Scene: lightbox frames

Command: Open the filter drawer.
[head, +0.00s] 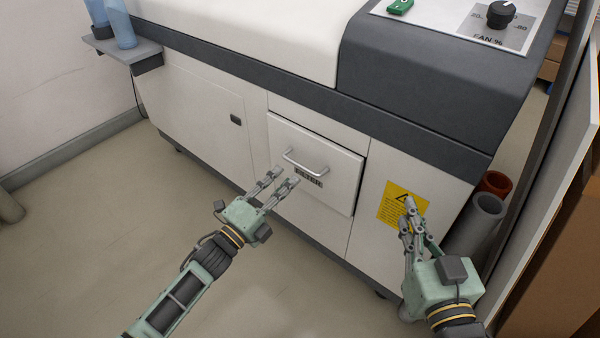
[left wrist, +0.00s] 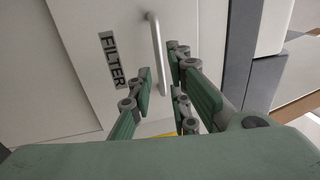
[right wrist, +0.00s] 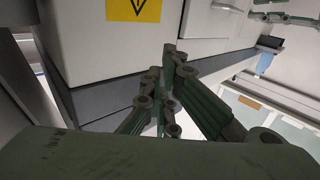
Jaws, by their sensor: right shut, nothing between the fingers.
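The filter drawer (head: 325,160) is a pale panel in the front of a white and dark-grey machine. Its front stands slightly proud of the cabinet, with a dark edge at the right. It has a silver bar handle (head: 305,163) and a FILTER label (head: 309,177) below. My left gripper (head: 281,180) is open, its fingertips just below and in front of the handle. In the left wrist view the handle (left wrist: 157,58) shows just beyond and between the open fingers (left wrist: 160,75); I see no clear contact. My right gripper (head: 408,208) is shut and empty, near the yellow warning label (head: 397,202).
A door panel (head: 200,110) with a small dark latch lies left of the drawer. A shelf with blue bottles (head: 120,25) juts out at the upper left. Grey and red-brown tubes (head: 478,220) stand at the right.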

